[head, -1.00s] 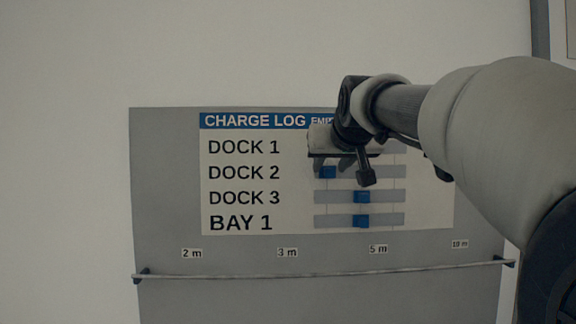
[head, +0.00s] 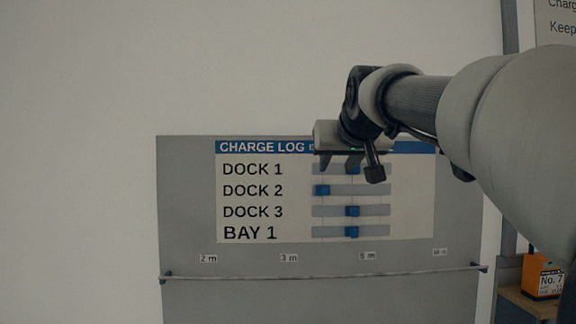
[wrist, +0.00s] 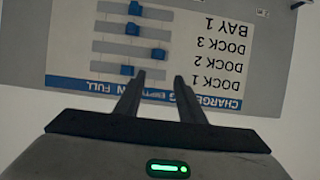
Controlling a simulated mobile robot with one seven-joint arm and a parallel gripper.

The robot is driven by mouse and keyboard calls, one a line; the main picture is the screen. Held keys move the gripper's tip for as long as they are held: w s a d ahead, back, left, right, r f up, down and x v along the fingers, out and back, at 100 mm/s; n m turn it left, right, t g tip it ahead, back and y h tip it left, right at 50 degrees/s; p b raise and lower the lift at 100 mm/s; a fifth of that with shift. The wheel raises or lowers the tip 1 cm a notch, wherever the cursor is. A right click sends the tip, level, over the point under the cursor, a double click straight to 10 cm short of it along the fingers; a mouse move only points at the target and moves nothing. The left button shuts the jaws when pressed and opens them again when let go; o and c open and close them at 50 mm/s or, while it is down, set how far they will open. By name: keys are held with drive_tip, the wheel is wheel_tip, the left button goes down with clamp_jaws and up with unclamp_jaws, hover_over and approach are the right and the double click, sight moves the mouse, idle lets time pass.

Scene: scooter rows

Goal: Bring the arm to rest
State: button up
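My gripper (head: 341,163) hangs in front of the top part of the charge log board (head: 185,200) in the head view. In the wrist view its two dark fingers (wrist: 159,78) stand apart with nothing between them. The board shows upside down there, beyond the fingertips, and the gripper looks clear of it. My arm reaches in from the right and hides part of the board's blue header. The Dock 1 slider (head: 353,170), Dock 3 slider (head: 352,211) and Bay 1 slider (head: 352,232) sit near mid-track. The Dock 2 slider (head: 322,190) sits near its left end.
A thin rail (head: 300,274) crosses the board below the distance labels. At the lower right an orange box marked No. 7 (head: 543,278) stands on a wooden shelf (head: 530,304). A sign (head: 560,20) shows at the top right. The wall to the left is bare.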

drive_tip(key=shift+s, duration=0.15)
idle(0.3)
drive_tip(key=s+f+g, duration=0.8)
drive_tip(key=s+f, duration=2.3)
drive_tip(key=f, duration=0.4)
drive_tip(key=shift+s+d+f, duration=0.2)
drive_tip(key=shift+s, duration=0.1)
